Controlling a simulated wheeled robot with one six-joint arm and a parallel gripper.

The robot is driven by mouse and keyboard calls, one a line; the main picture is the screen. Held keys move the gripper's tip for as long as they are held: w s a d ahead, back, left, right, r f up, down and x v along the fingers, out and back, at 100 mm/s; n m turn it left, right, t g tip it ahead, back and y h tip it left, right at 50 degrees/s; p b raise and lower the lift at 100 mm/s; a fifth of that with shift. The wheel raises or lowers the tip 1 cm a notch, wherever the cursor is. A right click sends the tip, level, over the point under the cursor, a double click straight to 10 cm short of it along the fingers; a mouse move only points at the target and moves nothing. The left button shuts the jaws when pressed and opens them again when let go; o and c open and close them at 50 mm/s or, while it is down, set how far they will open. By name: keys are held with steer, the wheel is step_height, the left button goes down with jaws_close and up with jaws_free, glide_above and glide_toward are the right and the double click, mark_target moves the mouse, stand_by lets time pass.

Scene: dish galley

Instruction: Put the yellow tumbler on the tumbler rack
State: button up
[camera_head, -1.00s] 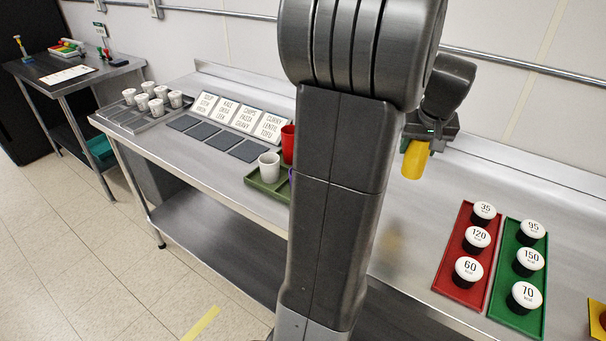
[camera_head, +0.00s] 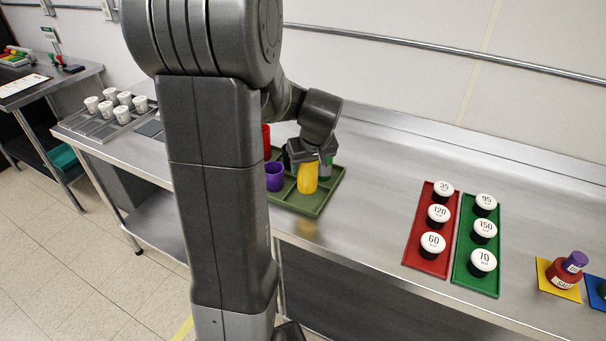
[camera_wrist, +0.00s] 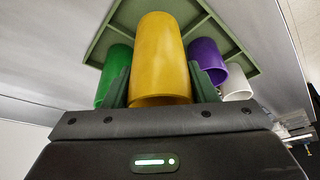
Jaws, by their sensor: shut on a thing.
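The yellow tumbler (camera_head: 307,178) is held between the fingers of my gripper (camera_head: 309,156), which is shut on it. It looks roughly upright over the right part of the green tumbler rack (camera_head: 327,192). I cannot tell whether its base touches the rack. In the wrist view the yellow tumbler (camera_wrist: 158,55) fills the middle between the two fingers, with the rack (camera_wrist: 224,28) behind it. A green tumbler (camera_wrist: 114,72) shows on one side, and a purple tumbler (camera_wrist: 206,58) and a white tumbler (camera_wrist: 238,82) on the other.
The purple tumbler (camera_head: 274,177) and a red tumbler (camera_head: 266,140) stand at the rack's left, partly behind my arm. Red (camera_head: 413,250) and green (camera_head: 488,284) trays of lidded cups lie to the right. The counter between them and the rack is clear.

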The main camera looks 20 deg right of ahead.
mark_target(308, 174)
steer(key=shift+f, duration=1.85)
steer(key=shift+f, duration=0.25)
steer(key=o, duration=1)
steer(key=shift+r, duration=0.1)
steer(key=shift+s+r, duration=0.1)
steer(key=shift+r, duration=0.35)
steer(key=v, duration=1.1)
steer(key=shift+r, duration=0.2)
steer(key=shift+f, duration=0.1)
